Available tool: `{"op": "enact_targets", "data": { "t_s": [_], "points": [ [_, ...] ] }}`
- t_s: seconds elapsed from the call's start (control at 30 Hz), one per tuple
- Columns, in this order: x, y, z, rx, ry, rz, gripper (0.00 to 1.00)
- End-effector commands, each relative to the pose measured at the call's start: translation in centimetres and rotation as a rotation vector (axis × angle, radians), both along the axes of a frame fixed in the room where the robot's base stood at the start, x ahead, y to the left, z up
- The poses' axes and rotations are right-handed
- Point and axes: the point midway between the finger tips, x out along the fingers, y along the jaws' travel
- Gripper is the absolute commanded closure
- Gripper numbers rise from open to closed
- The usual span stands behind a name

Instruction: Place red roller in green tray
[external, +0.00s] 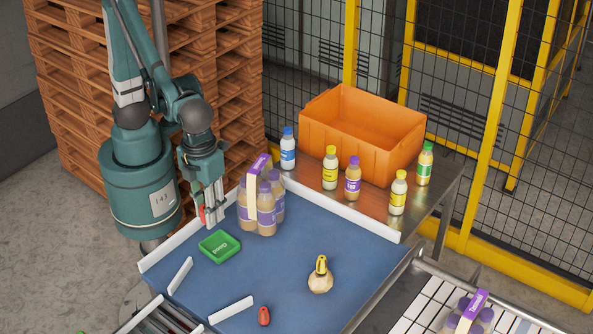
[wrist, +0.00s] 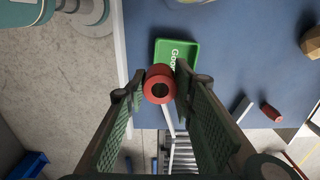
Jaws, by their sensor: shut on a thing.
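My gripper (external: 212,214) is shut on a red roller (wrist: 160,84), a short cylinder with a dark hole in its end. In the external view only a bit of this roller (external: 202,215) shows beside the fingers. In the wrist view the gripper's fingers (wrist: 158,88) are on both sides of it. The green tray (external: 219,246) is flat on the blue surface, below and near my gripper. The tray (wrist: 185,50) also shows beyond the roller in the wrist view, partly covered by it and a finger. A second red roller (external: 264,316) lies near the front edge.
A bottle pack with a purple handle (external: 260,205) stands close right of my gripper. A tan round object with a yellow top (external: 320,276) sits on the blue surface (external: 285,262). White rails (external: 180,275) edge the surface. An orange crate (external: 355,130) and loose bottles stand behind.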

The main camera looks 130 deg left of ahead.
Motion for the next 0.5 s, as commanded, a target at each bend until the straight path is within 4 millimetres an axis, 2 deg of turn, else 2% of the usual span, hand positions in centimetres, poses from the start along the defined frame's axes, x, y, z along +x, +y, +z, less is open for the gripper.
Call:
{"op": "enact_targets", "data": {
  "t_s": [0.2,0.5],
  "points": [
    [0.0,0.0,-2.2,0.0,0.0,0.0,0.87],
    [0.0,0.0,-2.6,0.0,0.0,0.0,0.87]
  ]
}}
